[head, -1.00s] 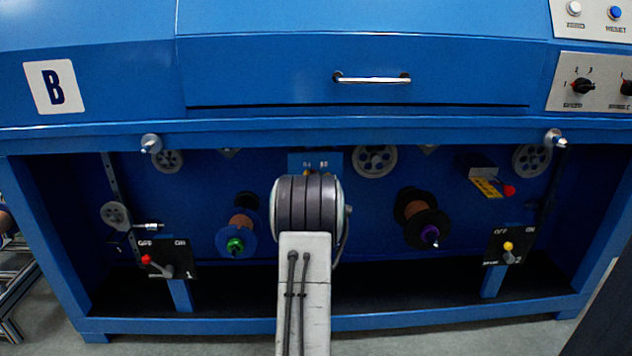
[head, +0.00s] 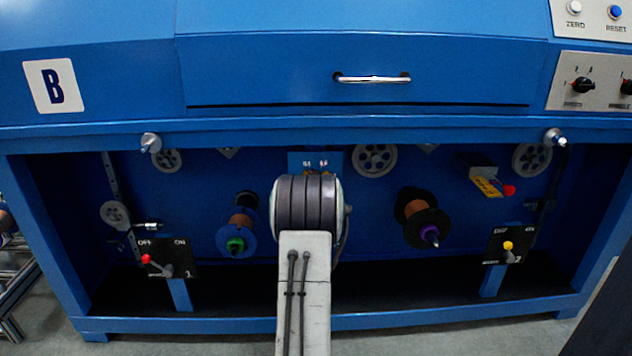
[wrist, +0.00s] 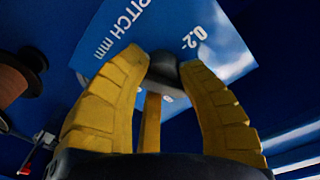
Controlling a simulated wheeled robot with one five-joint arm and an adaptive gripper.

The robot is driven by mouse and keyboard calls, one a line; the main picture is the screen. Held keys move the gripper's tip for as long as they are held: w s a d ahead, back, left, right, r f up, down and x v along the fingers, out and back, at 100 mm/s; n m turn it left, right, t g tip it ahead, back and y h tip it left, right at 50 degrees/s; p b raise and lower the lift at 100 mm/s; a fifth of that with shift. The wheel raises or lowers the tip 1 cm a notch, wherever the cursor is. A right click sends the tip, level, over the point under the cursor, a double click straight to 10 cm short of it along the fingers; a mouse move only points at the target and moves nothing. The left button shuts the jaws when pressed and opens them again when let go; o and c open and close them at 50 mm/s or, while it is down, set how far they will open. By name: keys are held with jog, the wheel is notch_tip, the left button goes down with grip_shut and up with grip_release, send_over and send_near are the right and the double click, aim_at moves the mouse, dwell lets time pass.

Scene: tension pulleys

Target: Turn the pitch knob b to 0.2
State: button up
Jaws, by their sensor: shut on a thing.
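The pitch knob (wrist: 163,72) is a dark knob on a light blue plate (wrist: 225,45) marked "PITCH mm" and "0.2". In the wrist view my gripper (wrist: 165,64) has its two yellow ribbed fingers shut on the knob, one on each side. The "0.2" mark lies to the upper right of the knob. A yellow bar (wrist: 150,122) stands between the fingers below the knob. The knob's pointer direction cannot be told. In the head view the top of the plate (head: 315,160) shows above my arm, which hides the knob and gripper.
A green-tipped spool (head: 237,230) and a purple-tipped spool (head: 425,222) flank my arm. Switch boxes with a red-tipped lever (head: 147,259) and a yellow-tipped lever (head: 508,246) stand at the sides. A drawer handle (head: 372,79) is above. A brown spool (wrist: 12,82) is left in the wrist view.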

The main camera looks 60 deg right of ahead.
jog(key=n, duration=0.4)
jog(key=shift+r+n+h, duration=0.3)
jog(key=shift+r+n, duration=0.1)
jog(key=shift+w+n, duration=0.1)
jog(key=shift+n, duration=1)
jog(key=shift+w+t, duration=0.1)
jog(key=shift+t, duration=0.3)
jog(key=o, duration=0.8)
jog(key=shift+a, duration=0.1)
jog(key=shift+c, duration=0.2)
jog(key=o, duration=0.4)
jog(key=shift+f, duration=0.3)
jog(key=shift+a, duration=0.1)
jog(key=shift+v, duration=5.9)
